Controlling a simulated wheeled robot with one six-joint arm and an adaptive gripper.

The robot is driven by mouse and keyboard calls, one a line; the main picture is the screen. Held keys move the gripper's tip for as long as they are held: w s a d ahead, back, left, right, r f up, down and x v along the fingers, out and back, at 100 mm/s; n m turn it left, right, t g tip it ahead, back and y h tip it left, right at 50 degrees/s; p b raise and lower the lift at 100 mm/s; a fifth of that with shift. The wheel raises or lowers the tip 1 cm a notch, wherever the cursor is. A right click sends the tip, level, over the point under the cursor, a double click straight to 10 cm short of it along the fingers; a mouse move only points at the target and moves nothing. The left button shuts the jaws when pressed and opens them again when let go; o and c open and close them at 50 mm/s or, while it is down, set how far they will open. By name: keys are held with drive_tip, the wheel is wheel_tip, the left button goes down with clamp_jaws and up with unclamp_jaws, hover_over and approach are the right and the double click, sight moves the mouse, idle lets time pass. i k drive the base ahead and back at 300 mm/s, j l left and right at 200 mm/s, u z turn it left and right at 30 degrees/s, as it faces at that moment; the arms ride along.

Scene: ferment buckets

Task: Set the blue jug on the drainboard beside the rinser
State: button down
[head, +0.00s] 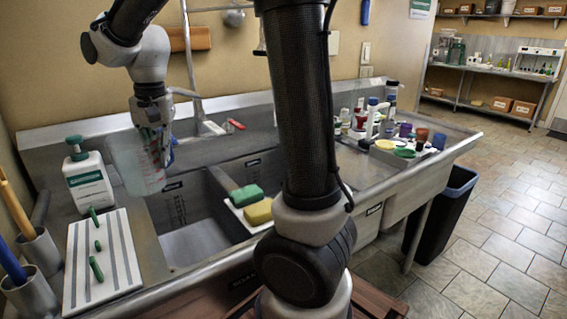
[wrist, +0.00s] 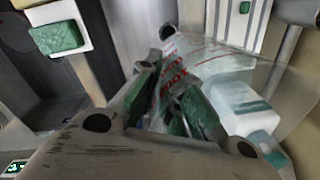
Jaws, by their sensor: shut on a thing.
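My gripper (head: 157,128) is shut on a clear jug (head: 135,168) with red print and a blue part by its handle. It holds the jug, slightly tilted, over the left side of the sink, beside a white bottle. In the wrist view the jug (wrist: 178,75) lies between my green-padded fingers (wrist: 172,100); where they touch it is blurred. The left drainboard (head: 150,250) carries the bottle and a striped board. The right drainboard (head: 430,150) holds several bottles and cups. I cannot pick out the rinser with certainty.
The white bottle (head: 88,180) with a green cap stands close to the jug. The striped board (head: 98,262) has green pieces on it. Green and yellow sponges (head: 258,211) lie on a tray across the sink. Tubs with handles (head: 30,290) stand at lower left.

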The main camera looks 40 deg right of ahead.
sight(357, 165)
drive_tip(key=k+l+z, duration=0.45)
drive_tip(key=z, duration=0.25)
drive_tip(key=i+l+z, duration=0.1)
drive_tip(key=l, duration=0.2)
drive_tip(key=i+l, duration=0.1)
drive_tip(key=l, duration=0.25)
drive_tip(key=i+l+z, duration=0.15)
drive_tip(key=l, duration=0.15)
